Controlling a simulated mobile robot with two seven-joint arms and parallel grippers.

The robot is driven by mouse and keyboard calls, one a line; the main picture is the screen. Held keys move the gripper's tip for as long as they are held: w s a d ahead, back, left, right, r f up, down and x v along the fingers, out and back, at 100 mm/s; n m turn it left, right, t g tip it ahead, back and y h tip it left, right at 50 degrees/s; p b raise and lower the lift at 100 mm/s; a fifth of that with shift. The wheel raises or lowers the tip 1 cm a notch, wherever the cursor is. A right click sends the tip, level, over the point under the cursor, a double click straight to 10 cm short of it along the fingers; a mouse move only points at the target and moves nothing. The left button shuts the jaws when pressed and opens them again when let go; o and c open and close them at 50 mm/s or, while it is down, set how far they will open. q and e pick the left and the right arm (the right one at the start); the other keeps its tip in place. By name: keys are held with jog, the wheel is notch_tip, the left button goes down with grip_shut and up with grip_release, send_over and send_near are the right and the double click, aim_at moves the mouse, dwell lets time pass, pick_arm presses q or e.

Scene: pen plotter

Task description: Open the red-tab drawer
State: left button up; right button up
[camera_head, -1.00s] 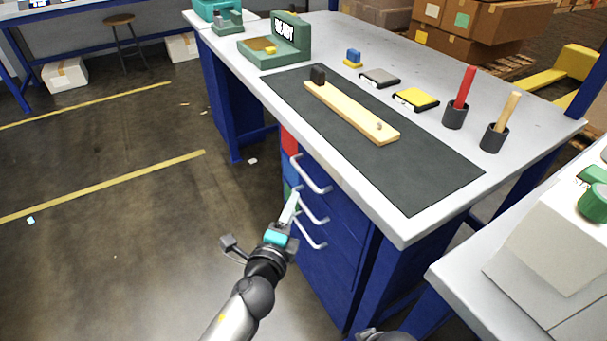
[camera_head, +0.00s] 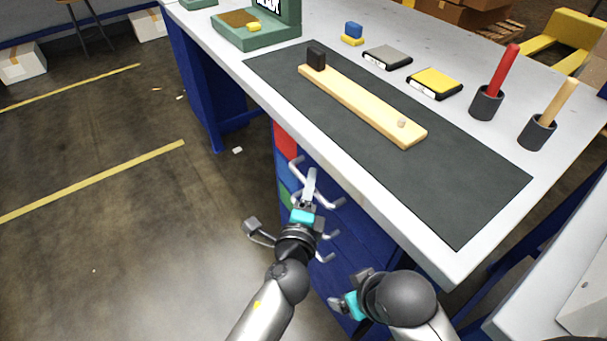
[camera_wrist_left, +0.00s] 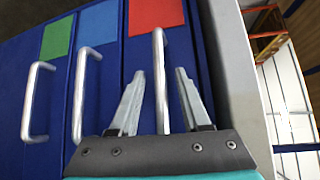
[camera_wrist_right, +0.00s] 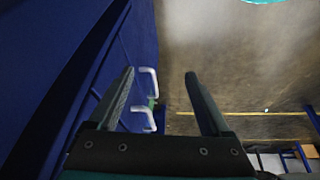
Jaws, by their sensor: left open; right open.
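The red-tab drawer is the top one in the blue cabinet under the workbench, and its front looks flush with the others. Its red tab (camera_head: 285,140) also shows at the top of the left wrist view (camera_wrist_left: 155,14). Its pale bar handle (camera_wrist_left: 159,60) lies between the two fingers of my open left gripper (camera_wrist_left: 158,75), with gaps on both sides. In the head view my left gripper (camera_head: 309,182) is at the top handle. My right gripper (camera_wrist_right: 160,75) is open and empty, low beside the cabinet; it partly shows in the head view (camera_head: 350,292).
Drawers with a blue tab (camera_wrist_left: 98,23) and a green tab (camera_wrist_left: 57,38) have similar handles close by. The bench top (camera_head: 375,205) overhangs above and carries a dark mat (camera_head: 440,190) with a wooden strip (camera_head: 365,105).

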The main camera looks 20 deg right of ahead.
pick_arm(q)
jog(key=shift+w+d, duration=0.1)
jog(key=shift+w, duration=0.1)
grip_shut()
dwell(0.4)
dwell(1.1)
